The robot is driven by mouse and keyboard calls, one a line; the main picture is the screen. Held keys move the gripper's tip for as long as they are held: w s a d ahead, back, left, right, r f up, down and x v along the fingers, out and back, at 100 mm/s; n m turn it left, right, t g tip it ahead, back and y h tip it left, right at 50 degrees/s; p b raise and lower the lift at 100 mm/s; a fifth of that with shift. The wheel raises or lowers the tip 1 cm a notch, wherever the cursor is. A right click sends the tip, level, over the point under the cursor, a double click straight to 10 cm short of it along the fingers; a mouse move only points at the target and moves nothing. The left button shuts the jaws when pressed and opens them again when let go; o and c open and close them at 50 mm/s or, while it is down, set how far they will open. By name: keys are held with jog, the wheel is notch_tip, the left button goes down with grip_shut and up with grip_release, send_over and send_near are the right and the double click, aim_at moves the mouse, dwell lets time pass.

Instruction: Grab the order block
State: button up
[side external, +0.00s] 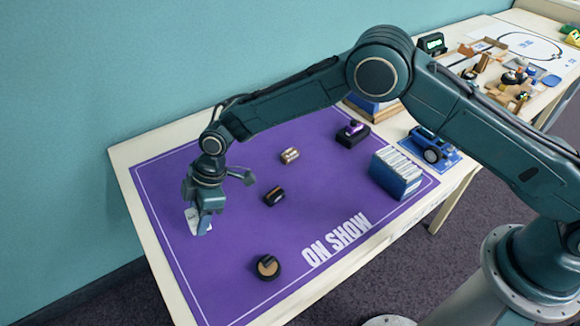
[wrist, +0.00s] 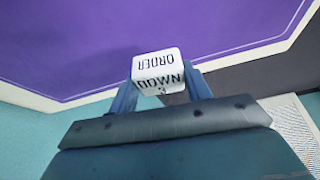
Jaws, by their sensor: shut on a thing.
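The order block is a white block (wrist: 157,64) with rounded edges and dark lettering. In the wrist view its top face reads ORDER, upside down in the picture, and the face towards me reads DOWN. My gripper (wrist: 160,95) has a finger on each side of the block and is shut on it. In the side view the block (side external: 191,218) shows partly behind my gripper (side external: 203,214), at the left part of the purple mat (side external: 235,235). I cannot tell whether the block touches the mat.
On the mat are a dark round piece (side external: 267,267), a small dark piece (side external: 274,196), a tan cylinder (side external: 290,155), a black box with a purple top (side external: 352,133) and a row of blue-and-white books (side external: 396,173). A blue toy car (side external: 432,146) stands farther right. The mat's lower left is clear.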

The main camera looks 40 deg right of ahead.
notch_tip(320, 180, up, 14)
jog(key=shift+r, duration=0.15)
dwell(0.7)
